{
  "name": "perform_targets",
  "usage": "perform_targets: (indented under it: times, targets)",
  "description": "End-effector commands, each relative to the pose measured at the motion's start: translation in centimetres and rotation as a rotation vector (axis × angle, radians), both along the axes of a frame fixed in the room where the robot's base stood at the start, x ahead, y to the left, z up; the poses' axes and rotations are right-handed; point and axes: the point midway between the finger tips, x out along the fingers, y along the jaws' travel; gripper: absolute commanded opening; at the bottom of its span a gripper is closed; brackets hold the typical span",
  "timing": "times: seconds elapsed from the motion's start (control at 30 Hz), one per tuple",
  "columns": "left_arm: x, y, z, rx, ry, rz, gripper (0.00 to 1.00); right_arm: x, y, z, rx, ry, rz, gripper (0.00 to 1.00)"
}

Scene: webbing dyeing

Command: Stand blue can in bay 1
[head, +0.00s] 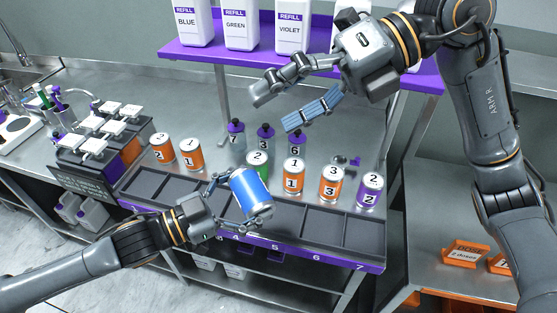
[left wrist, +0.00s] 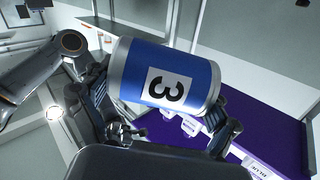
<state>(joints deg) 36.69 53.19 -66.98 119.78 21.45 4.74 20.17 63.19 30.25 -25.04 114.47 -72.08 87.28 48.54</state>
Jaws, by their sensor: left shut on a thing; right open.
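The blue can (head: 251,193) is held tilted above the row of bays, near the middle. In the left wrist view the blue can (left wrist: 140,75) shows a white label with a 3, turned sideways. My left gripper (head: 229,200) is shut on it, one finger on each side (left wrist: 160,112). Bay 1 (head: 143,183) is the leftmost dark compartment, to the left of the held can, and looks empty. My right gripper (head: 279,108) is open and empty, above the back of the bench.
Behind the bays stand orange cans (head: 190,153), a green can (head: 257,164), a purple can (head: 370,189) and small purple-capped bottles (head: 236,135). A purple shelf (head: 255,50) holds refill bottles. A dark stand with white-topped pieces (head: 100,130) is left of bay 1.

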Motion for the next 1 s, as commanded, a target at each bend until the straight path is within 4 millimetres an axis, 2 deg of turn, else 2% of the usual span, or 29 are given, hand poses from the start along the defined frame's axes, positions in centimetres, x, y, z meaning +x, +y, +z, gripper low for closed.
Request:
perform_targets:
  times: [0.03,0.1,0.2,0.3,0.43,0.63,0.77,1.0]
  targets:
    - [0.0,0.0,0.1,-0.002,-0.002,-0.001,0.35,-0.1,0.8,-1.9,-0.103,-0.031,-0.014,0.81]
    - [0.0,0.0,0.1,-0.002,-0.002,-0.001,0.35,0.1,1.4,-4.4,-0.237,-0.072,-0.044,0.81]
    - [0.0,0.0,0.1,-0.002,-0.002,-0.001,0.35,0.5,1.6,-7.3,-0.400,-0.130,-0.092,0.81]
    - [0.0,0.0,0.1,-0.002,-0.002,-0.001,0.35,1.0,1.3,-9.4,-0.523,-0.183,-0.135,0.81]
    - [0.0,0.0,0.1,-0.002,-0.002,-0.001,0.35,1.6,0.7,-11.0,-0.620,-0.232,-0.177,0.81]
    - [0.0,0.0,0.1,-0.002,-0.002,-0.001,0.35,2.0,0.6,-12.3,-0.666,-0.254,-0.198,0.81]
    - [0.0,0.0,0.1,-0.002,-0.002,-0.001,0.35,2.3,1.3,-13.9,-0.666,-0.251,-0.196,0.81]
    - [0.0,0.0,0.1,-0.002,-0.002,-0.001,0.35,3.4,3.0,-18.0,-0.665,-0.250,-0.195,0.81]
